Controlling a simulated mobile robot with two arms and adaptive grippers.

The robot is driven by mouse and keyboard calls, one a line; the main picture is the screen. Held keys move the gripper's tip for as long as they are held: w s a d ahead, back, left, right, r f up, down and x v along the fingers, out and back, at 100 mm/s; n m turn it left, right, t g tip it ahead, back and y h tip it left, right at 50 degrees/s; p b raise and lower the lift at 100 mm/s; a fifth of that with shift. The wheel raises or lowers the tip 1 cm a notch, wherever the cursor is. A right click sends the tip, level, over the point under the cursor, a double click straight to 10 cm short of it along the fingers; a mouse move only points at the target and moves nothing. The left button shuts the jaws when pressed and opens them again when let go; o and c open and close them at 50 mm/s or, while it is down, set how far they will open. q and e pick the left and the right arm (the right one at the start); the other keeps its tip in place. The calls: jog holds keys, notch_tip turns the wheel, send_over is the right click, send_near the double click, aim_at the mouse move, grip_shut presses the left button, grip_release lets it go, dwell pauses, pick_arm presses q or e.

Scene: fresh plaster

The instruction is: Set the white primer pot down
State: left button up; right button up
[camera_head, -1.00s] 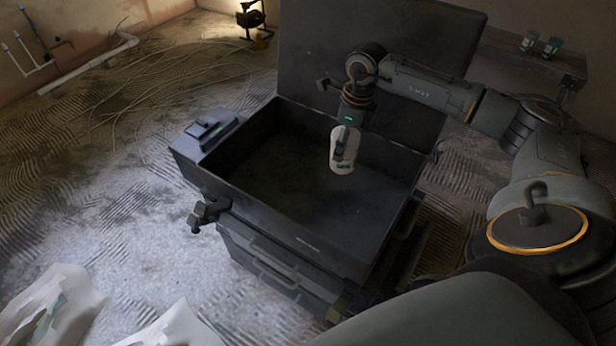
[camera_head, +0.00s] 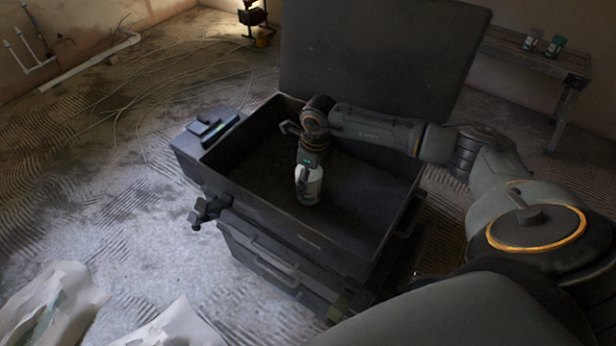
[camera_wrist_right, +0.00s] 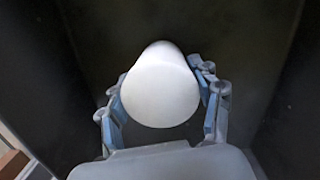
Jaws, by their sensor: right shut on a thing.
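The white primer pot (camera_head: 308,186) is inside the open black tool chest (camera_head: 262,216), low over its floor and roughly upright. I cannot tell whether its base touches the floor. My right gripper (camera_head: 310,168) comes down from above and is shut on the pot. In the right wrist view the pot (camera_wrist_right: 160,88) sits between the two blue-padded fingers of the gripper (camera_wrist_right: 164,100). The pot's lower part is hidden in that view. My left gripper is not in view.
The chest's raised lid (camera_head: 385,55) stands behind. A bench (camera_head: 540,62) with two small pots is at the back right. White sacks (camera_head: 50,305) lie front left. The chest floor around the pot is clear.

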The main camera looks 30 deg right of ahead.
jog(key=shift+r, duration=0.1)
jog(key=o, duration=1.7)
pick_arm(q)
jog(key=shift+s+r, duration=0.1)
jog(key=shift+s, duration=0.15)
pick_arm(e)
jog(key=shift+o, duration=0.2)
jog(key=shift+r, duration=0.2)
jog(key=r, duration=0.4)
jog(key=s+r, duration=0.1)
jog(key=r, duration=0.2)
jog(key=r+p, duration=0.1)
jog(key=r, duration=0.3)
jog(key=shift+s+d+r, duration=0.15)
jog(key=shift+d+r, duration=0.15)
jog(key=shift+d, duration=0.1)
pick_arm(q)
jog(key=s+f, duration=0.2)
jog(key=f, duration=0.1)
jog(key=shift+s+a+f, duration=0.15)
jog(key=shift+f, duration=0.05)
pick_arm(e)
jog(key=shift+f, duration=0.1)
